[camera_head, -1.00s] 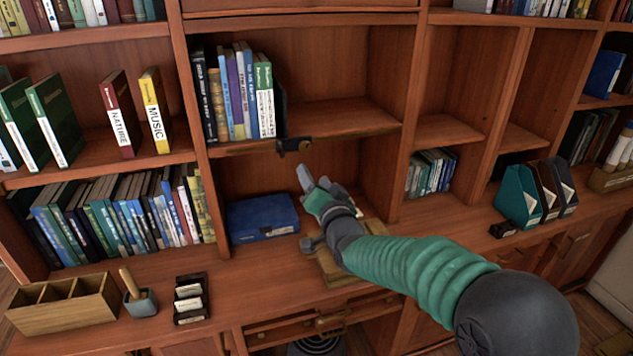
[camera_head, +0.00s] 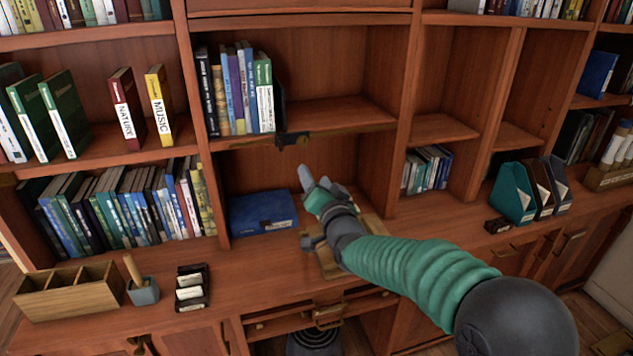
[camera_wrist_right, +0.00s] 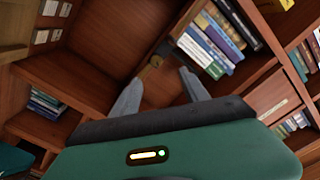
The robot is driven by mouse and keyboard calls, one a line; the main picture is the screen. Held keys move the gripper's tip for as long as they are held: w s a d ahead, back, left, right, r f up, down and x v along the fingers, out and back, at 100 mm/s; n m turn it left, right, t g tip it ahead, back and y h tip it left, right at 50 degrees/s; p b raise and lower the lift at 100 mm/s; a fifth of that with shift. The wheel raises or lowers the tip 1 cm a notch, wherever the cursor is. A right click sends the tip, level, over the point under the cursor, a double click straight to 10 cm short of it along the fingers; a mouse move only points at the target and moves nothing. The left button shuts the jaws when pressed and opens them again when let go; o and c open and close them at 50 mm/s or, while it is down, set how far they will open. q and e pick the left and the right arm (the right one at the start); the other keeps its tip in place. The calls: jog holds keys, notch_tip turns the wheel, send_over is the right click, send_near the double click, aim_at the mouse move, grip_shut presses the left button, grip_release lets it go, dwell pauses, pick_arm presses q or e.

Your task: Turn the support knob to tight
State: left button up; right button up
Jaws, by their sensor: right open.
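The support knob (camera_head: 293,139) is a small dark piece on a metal bracket at the front edge of the middle shelf, right of the upright books. In the right wrist view the knob (camera_wrist_right: 154,61) shows as a brassy and dark piece just beyond my fingertips. My right gripper (camera_head: 308,178) is below the shelf edge, a little below the knob and apart from it. In the wrist view its two grey fingers (camera_wrist_right: 158,80) are spread with nothing between them. Which way the knob is turned is too small to tell. My left gripper is not in view.
Upright books (camera_head: 238,90) stand on the middle shelf (camera_head: 340,118) left of the knob. A blue box (camera_head: 262,212) lies in the bay below, left of my right gripper. A wooden stand (camera_head: 372,228) is beneath my wrist. The shelf right of the knob is clear.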

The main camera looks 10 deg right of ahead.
jog(key=s+b, duration=0.2)
jog(key=s, duration=1.5)
jog(key=shift+d, duration=0.4)
jog(key=shift+f, duration=0.1)
